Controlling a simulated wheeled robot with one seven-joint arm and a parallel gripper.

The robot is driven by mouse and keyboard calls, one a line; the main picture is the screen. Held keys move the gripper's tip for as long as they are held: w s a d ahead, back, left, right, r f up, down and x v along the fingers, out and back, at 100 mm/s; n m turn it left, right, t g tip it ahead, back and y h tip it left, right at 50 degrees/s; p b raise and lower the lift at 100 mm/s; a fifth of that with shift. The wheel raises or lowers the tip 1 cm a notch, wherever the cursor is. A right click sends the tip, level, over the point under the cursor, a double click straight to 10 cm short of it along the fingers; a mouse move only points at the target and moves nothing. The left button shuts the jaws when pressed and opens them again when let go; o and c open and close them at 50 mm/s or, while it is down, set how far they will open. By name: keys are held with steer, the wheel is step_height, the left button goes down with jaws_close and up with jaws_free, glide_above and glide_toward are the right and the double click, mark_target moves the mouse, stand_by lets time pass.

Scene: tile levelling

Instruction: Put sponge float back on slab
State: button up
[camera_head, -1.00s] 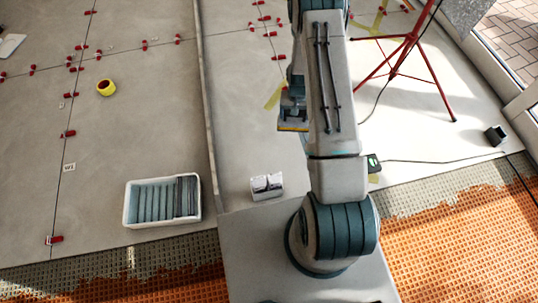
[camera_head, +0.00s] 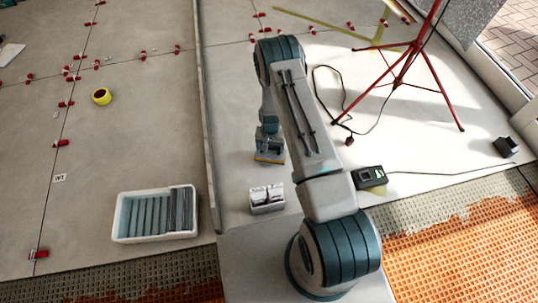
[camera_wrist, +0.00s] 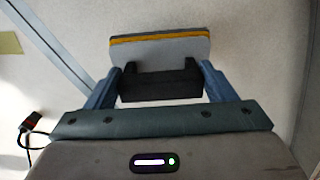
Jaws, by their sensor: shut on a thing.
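The sponge float has a pale grey plate, an orange-yellow layer and a dark handle. In the wrist view, my gripper (camera_wrist: 160,88) is shut on the dark handle of the sponge float (camera_wrist: 170,48), its fingers at the two ends. In the head view the sponge float (camera_head: 270,158) shows as a small edge with a yellow line under my gripper (camera_head: 268,142). It is low over the pale slab (camera_head: 235,185); I cannot tell whether it touches it.
A white tub (camera_head: 122,225) with grey slats stands at the lower left. A small white-and-grey box (camera_head: 267,199) stands just below the float. A black charger (camera_head: 370,177), its cable and a red tripod (camera_head: 400,75) are on the right.

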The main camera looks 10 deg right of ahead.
mark_target(269, 149)
steer(key=shift+w+a+f+b, duration=0.15)
steer(key=shift+f+b, duration=0.85)
steer(key=shift+f, duration=1.05)
steer(key=shift+f, duration=0.1)
steer(key=shift+f, duration=0.15)
steer(key=o, duration=1.1)
